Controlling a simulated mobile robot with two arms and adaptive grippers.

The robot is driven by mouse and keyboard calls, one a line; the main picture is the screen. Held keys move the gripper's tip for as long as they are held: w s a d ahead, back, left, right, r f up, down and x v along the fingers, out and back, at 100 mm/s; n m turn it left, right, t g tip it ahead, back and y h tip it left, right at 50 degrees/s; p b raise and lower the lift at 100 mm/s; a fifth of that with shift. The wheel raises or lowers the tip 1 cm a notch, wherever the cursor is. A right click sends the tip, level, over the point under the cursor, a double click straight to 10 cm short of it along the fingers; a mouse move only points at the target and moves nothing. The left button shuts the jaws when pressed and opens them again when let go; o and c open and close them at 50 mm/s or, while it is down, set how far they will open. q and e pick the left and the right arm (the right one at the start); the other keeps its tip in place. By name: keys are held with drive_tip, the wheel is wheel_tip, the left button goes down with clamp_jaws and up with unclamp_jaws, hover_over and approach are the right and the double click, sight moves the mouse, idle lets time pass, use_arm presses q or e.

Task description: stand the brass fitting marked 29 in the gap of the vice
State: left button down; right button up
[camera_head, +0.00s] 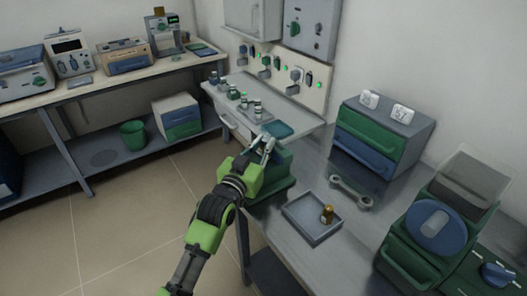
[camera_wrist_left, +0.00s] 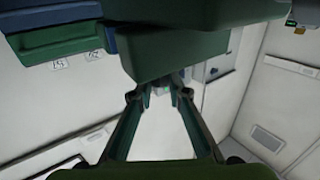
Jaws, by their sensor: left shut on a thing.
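The green vice (camera_head: 279,180) stands at the left edge of the grey bench. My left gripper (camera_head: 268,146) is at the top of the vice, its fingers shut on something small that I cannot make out. The vice's gap is hidden behind the gripper. In the left wrist view the fingers (camera_wrist_left: 161,88) reach up to a large green body (camera_wrist_left: 180,52), which looks like the vice. A brass fitting (camera_head: 327,214) stands upright in the blue-grey tray (camera_head: 304,228); its marking is too small to read. My right gripper is not in view.
A drawer cabinet (camera_head: 383,135) with two white tags stands at the back. A green machine with a blue round lid (camera_head: 437,229) is at the right. A shelf with small fittings (camera_head: 252,107) lies beyond the vice.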

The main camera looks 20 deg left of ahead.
use_arm(q)
drive_tip(key=shift+d+f, duration=0.1)
drive_tip(key=shift+f, duration=0.9)
drive_tip(key=shift+f, duration=0.15)
drive_tip(key=c, duration=1.9)
unclamp_jaws()
drive_tip(key=shift+s, duration=0.1)
